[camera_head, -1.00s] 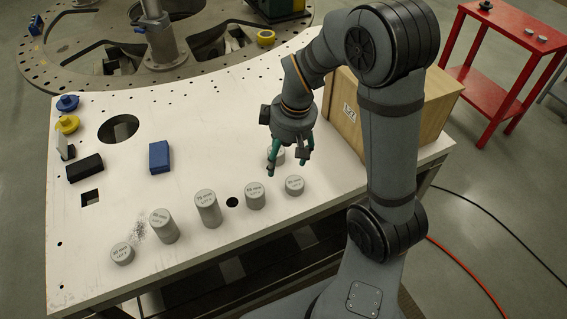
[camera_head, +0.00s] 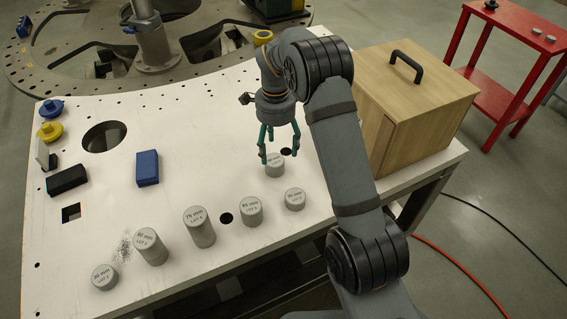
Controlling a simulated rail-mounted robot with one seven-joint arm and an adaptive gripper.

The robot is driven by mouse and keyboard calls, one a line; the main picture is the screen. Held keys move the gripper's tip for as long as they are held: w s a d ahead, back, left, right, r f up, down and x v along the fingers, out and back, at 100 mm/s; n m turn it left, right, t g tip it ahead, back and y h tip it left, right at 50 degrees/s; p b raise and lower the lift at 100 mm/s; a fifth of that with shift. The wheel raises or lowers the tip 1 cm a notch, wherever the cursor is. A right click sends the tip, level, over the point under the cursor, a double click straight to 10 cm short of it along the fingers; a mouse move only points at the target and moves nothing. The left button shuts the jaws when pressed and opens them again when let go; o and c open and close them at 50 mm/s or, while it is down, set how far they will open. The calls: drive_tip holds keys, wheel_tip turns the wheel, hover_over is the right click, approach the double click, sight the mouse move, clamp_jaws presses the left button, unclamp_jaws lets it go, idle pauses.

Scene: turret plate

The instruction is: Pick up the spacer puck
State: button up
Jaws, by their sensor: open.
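Several grey cylindrical spacer pucks stand upright on the white plate (camera_head: 180,108), with size labels on top. One short puck (camera_head: 275,168) stands just below my gripper (camera_head: 279,153), its label partly hidden by a finger. My gripper points down with its green fingers apart and nothing held. I cannot tell whether the fingertips reach around this puck. In a row in front are a 30 mm-looking puck (camera_head: 295,200), a mid-height puck (camera_head: 251,212), the tall 75 mm puck (camera_head: 200,229), a 60 mm-looking puck (camera_head: 150,248) and a low puck (camera_head: 104,278).
A wooden box (camera_head: 420,110) with a black handle stands right of my arm. A blue block (camera_head: 147,168), a black block (camera_head: 67,181) and blue (camera_head: 51,108) and yellow (camera_head: 50,131) knobs lie at left. A red cart (camera_head: 500,90) stands beyond the plate.

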sight(274, 160)
drive_tip(key=shift+w+a+f+p, duration=0.15)
drive_tip(key=shift+f+p, duration=0.8)
drive_tip(key=shift+f, duration=1)
drive_tip(key=shift+w+a+f+p, duration=0.1)
drive_tip(key=shift+a+f+p, duration=0.15)
drive_tip(key=shift+f+p, duration=1.2)
drive_tip(key=shift+f+b, duration=0.5)
drive_tip(key=c, duration=0.3)
drive_tip(key=c, duration=1.3)
